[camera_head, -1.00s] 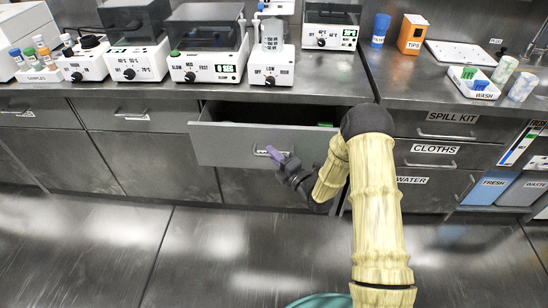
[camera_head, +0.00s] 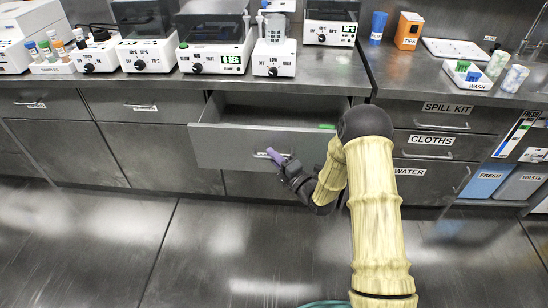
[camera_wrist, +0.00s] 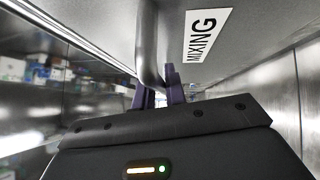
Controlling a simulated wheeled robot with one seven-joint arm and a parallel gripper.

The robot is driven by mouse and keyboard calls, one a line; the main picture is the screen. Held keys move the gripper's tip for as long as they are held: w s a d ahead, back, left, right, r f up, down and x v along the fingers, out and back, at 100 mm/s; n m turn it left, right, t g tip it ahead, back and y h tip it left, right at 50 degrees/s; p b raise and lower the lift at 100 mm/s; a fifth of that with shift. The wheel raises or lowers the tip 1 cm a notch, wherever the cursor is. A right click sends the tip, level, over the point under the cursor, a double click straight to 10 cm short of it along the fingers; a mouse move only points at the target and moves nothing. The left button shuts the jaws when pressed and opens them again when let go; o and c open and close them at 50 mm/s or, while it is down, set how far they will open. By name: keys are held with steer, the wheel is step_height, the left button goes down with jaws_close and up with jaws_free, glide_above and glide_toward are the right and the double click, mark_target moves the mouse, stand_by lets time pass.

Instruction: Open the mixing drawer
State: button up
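The mixing drawer (camera_head: 235,144) stands pulled out from the cabinet under the counter, with its dark inside showing above the front. Its front carries the label MIXING (camera_wrist: 200,36) in the wrist view. My gripper (camera_head: 275,156) is at the drawer's metal handle (camera_wrist: 151,50). The two purple fingers (camera_wrist: 158,92) sit on either side of the handle bar and appear closed on it; the contact is partly hidden. A small green thing (camera_head: 327,126) shows at the drawer's right inside edge.
Lab devices, such as a shaker (camera_head: 214,57) and a hot plate (camera_head: 273,70), stand on the counter above. Closed drawers labelled SPILL KIT, CLOTHS (camera_head: 432,153) and WATER are to the right. The floor (camera_head: 110,245) in front is clear.

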steer(key=o, duration=0.4)
steer(key=p+v, duration=0.1)
steer(key=v, duration=1.6)
steer(key=shift+s+d+f, duration=0.1)
steer(key=shift+s, duration=0.15)
